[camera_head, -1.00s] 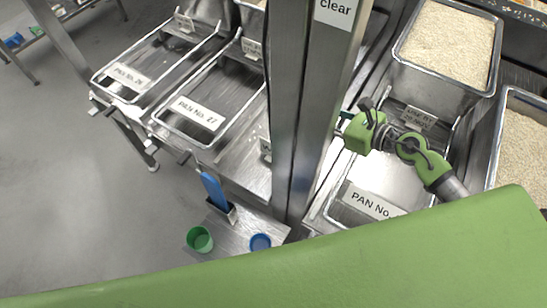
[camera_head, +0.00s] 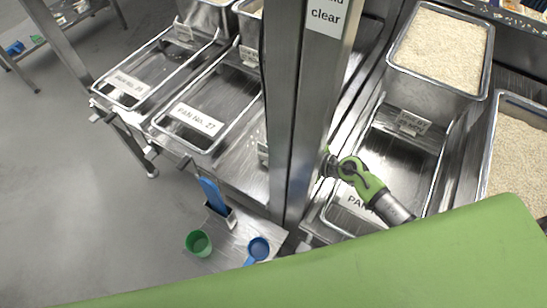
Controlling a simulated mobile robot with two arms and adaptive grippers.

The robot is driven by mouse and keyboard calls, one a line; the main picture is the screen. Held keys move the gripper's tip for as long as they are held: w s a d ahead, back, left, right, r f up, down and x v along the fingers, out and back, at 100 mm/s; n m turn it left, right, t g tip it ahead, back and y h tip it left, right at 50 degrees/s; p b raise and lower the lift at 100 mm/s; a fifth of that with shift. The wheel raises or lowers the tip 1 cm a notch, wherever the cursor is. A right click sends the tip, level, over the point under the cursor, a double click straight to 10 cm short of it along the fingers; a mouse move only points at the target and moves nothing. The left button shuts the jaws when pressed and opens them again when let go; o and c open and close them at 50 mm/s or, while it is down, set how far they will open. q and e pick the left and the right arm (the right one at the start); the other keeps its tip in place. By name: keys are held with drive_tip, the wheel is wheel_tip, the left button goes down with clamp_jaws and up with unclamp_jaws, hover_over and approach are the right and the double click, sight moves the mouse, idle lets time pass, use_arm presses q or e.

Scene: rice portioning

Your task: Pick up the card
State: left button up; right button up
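A small white printed card (camera_head: 412,123) stands at the far end of the right-hand steel pan frame, just below the rice container. My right gripper (camera_head: 327,165) is beside the steel post, to the lower left of this card and apart from it. The post hides its fingertips, so I cannot see whether it is open or shut or holds anything. My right arm crosses over the pan frame and partly covers a "PAN" label (camera_head: 357,201). My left gripper is not in view.
A steel post (camera_head: 300,110) with a "clear" sign stands left of my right gripper. A rice container (camera_head: 440,90) stands at the upper right. Two pan frames with labels, including "PAN No. 27" (camera_head: 194,119), are at left. A green cup (camera_head: 198,243) and blue scoop (camera_head: 258,248) sit below.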

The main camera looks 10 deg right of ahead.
sight(261, 146)
drive_tip(key=x, duration=0.4)
drive_tip(key=shift+w, duration=0.35)
clamp_jaws()
drive_tip(key=shift+d+r, duration=0.1)
